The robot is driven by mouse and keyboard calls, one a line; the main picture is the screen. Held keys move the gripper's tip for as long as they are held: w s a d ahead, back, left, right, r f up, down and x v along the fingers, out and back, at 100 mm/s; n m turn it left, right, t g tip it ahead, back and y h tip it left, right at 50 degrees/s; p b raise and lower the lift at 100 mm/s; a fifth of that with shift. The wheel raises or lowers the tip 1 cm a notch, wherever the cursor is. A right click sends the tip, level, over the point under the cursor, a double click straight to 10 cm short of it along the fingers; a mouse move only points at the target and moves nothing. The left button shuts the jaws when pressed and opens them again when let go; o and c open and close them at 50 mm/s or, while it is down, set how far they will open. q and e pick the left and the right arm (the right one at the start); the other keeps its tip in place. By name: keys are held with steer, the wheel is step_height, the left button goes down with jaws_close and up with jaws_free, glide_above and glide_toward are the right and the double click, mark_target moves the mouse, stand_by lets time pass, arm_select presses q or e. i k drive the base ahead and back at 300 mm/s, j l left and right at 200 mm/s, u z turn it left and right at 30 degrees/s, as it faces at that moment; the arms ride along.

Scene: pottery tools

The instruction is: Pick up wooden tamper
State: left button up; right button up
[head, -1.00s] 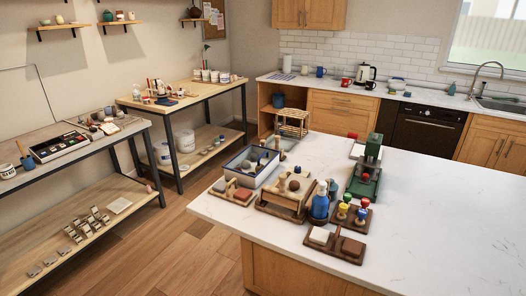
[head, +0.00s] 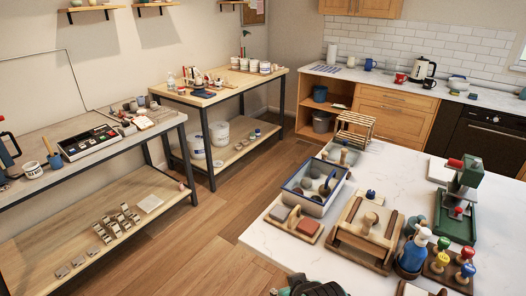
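Several wooden pieces stand on the white island, and I cannot tell for sure which is the wooden tamper. Another is a small wooden-handled piece (head: 344,157) at the island's back left. No gripper fingers show. A dark green and black shape, probably part of one of my arms, shows at the bottom edge; whether it is open or shut is hidden.
The blue-rimmed tray (head: 316,205) and a sponge board (head: 296,224) sit near the island's left edge. A blue bottle (head: 413,252), colored-knob stamps (head: 441,262) and a green press (head: 459,205) stand at the right. Open floor (head: 205,240) lies between island and shelves.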

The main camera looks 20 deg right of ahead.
mark_target(324, 155)
steer(key=i+j+u, duration=0.15)
steer(key=i+u, duration=0.15)
steer(key=i, duration=0.2)
steer(key=i+u, duration=0.3)
steer(key=i, duration=0.25)
steer(key=i+z, duration=0.45)
steer(key=i+j+z, duration=0.25)
steer(key=z, duration=0.2)
